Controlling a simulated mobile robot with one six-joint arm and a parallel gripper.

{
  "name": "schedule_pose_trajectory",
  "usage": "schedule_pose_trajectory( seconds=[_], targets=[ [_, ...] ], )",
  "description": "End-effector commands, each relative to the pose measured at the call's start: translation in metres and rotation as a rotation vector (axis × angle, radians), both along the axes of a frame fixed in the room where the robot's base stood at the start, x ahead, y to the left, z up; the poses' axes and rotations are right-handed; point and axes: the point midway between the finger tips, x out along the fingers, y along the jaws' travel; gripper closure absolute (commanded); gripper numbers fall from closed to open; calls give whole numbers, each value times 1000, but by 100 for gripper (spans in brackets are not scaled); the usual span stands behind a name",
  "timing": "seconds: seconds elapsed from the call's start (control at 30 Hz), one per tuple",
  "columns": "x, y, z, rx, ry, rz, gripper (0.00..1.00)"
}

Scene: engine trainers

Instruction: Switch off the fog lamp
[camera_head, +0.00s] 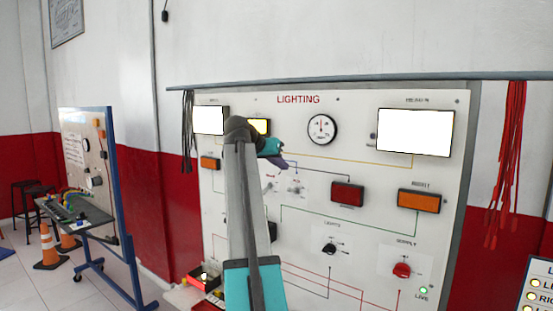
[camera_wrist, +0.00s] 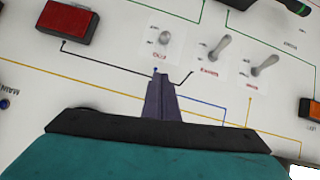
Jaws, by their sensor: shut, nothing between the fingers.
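The white lighting board (camera_head: 300,240) is in front of me. In the wrist view a small toggle switch (camera_wrist: 165,38), with a red label that seems to read FOG, is just beyond my fingertips. Its lever looks short, unlike the two longer, slanted levers beside it. In the head view the likely same switch (camera_head: 296,188) is small and blurred. My gripper (camera_wrist: 160,75) is shut and empty, apart from the switch; it also shows in the head view (camera_head: 286,162). A yellow lit lamp (camera_head: 260,126) is partly hidden by my arm; its label is unreadable.
A middle toggle (camera_wrist: 220,46) and a right toggle (camera_wrist: 264,65) stand close by. A red lamp (camera_wrist: 67,20) is at the wrist view's left. Two white panels (camera_head: 209,120) (camera_head: 415,131) glow. A black knob (camera_head: 330,249) and red supply knob (camera_head: 401,270) sit lower.

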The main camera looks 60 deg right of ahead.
Motion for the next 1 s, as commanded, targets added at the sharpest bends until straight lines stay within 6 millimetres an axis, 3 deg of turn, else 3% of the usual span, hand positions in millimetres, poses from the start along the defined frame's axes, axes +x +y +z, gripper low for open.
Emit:
schedule_pose_trajectory(
  seconds=[0.3, 0.7, 1.0],
  targets=[
    [-2, -38, -24, 2, 1, 0, 100],
    [-7, -25, -55, 1, 1, 0, 100],
    [-8, -23, -62, 0, -1, 1, 100]
  ],
)
